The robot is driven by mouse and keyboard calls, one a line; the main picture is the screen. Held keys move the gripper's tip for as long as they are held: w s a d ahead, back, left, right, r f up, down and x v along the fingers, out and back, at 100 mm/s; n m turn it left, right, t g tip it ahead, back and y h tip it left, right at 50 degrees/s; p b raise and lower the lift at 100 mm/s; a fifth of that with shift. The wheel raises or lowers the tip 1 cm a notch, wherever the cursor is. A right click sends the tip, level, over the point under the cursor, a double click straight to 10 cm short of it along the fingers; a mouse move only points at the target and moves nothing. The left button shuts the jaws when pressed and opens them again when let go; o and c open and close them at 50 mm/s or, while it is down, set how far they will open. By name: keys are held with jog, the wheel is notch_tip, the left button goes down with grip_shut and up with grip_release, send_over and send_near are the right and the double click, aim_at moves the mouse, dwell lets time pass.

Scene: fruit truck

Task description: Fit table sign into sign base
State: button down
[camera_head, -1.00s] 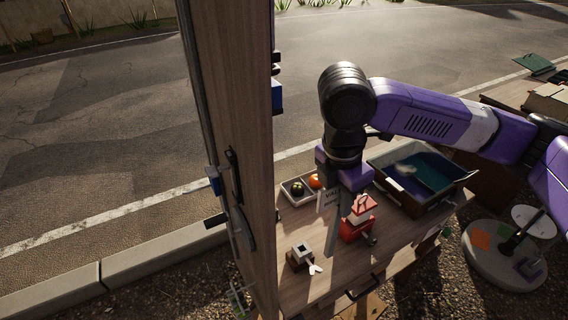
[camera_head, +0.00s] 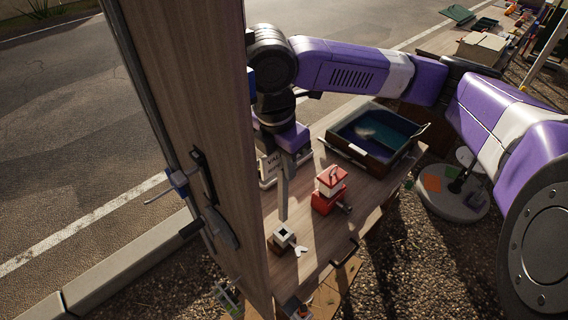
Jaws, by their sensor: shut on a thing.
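My gripper (camera_head: 291,152) is shut on the table sign, over the wooden table beside the tall wooden panel. The sign plate (camera_head: 271,163) shows some dark lettering and is partly hidden by the gripper and panel. A grey post (camera_head: 284,196) hangs upright below the gripper. The likely sign base (camera_head: 284,234), a small block with a pale top and dark square opening, stands on the table close to the panel. The post's lower end shows just above and behind this block; I cannot tell whether they touch.
A dark bin (camera_head: 378,135) with a blue-green inside sits at the back right. The tall wooden panel (camera_head: 190,150) closes off the left side.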

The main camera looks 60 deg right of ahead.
aim_at(285, 195)
jog(key=shift+f+b, duration=2.15)
jog(key=shift+f, duration=0.75)
jog(key=shift+f+b, duration=1.5)
jog(key=shift+f, duration=0.75)
jog(key=c, duration=1.3)
grip_release()
jog(key=shift+w+a+r, duration=0.1)
jog(key=shift+a+r, duration=0.1)
jog(key=shift+r, duration=1.1)
jog(key=shift+s+a+r, duration=0.1)
jog(key=shift+a+r, duration=0.1)
jog(key=shift+r, duration=1.05)
jog(key=shift+w+a+r, duration=0.1)
jog(key=shift+a+r, duration=0.1)
jog(key=shift+r, duration=1.1)
jog(key=shift+d, duration=0.1)
